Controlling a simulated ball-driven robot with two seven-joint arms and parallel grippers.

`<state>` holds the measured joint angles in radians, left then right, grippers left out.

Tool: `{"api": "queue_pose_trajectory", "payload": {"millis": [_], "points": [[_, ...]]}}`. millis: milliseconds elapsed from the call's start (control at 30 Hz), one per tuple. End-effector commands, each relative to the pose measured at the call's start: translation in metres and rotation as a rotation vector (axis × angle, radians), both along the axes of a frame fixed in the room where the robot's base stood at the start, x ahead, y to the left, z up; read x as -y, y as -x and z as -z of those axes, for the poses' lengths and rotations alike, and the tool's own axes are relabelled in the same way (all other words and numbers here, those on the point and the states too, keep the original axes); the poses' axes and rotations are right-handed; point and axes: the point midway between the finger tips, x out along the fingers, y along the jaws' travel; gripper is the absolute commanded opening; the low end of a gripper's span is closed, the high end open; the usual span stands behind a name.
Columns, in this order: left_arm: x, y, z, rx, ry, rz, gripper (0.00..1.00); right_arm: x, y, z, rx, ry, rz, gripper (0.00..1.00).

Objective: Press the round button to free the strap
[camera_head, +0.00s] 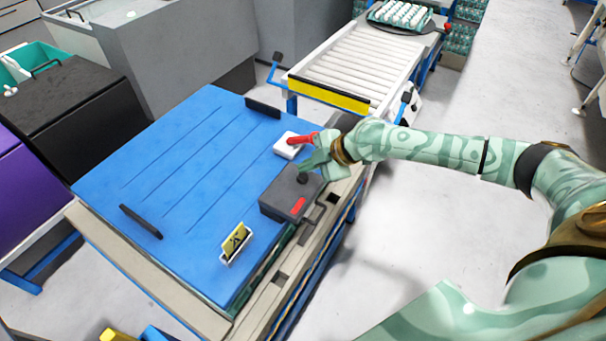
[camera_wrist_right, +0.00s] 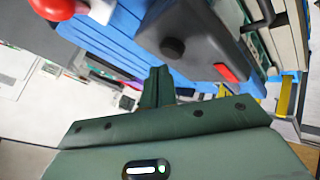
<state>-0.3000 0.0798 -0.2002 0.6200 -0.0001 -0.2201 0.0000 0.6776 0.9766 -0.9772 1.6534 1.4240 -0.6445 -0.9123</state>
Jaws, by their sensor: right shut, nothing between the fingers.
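A dark grey box (camera_head: 285,196) sits on the right edge of the blue panel (camera_head: 170,190). It bears a black round button (camera_head: 303,179) and a red rectangular patch (camera_head: 298,206). In the right wrist view the round button (camera_wrist_right: 173,47) stands up from the box, ahead of my fingers. My right gripper (camera_head: 311,164) is shut and empty, close by the button; I cannot tell whether it touches. Its closed fingers also show in the right wrist view (camera_wrist_right: 157,84). I cannot make out a strap for certain. My left gripper is not in view.
A white block (camera_head: 286,148) with a red handle (camera_head: 302,138) stands just behind my right gripper. A yellow sign (camera_head: 235,243) stands at the panel's front. Black handles (camera_head: 141,222) rise from the panel.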

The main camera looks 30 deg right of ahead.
Motion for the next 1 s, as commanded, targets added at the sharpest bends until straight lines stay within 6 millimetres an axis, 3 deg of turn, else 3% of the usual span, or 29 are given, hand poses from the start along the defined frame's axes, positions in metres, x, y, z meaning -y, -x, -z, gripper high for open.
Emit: {"api": "queue_pose_trajectory", "payload": {"millis": [267,700,1000], "points": [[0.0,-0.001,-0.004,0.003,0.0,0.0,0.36,0.0,0.0,-0.007,0.002,0.0,0.0,0.0],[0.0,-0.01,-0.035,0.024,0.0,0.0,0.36,0.0,0.0,-0.05,0.004,0.001,0.0,0.0],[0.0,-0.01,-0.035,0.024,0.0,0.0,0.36,0.0,0.0,-0.05,0.0,0.001,-0.001,0.0]]}}
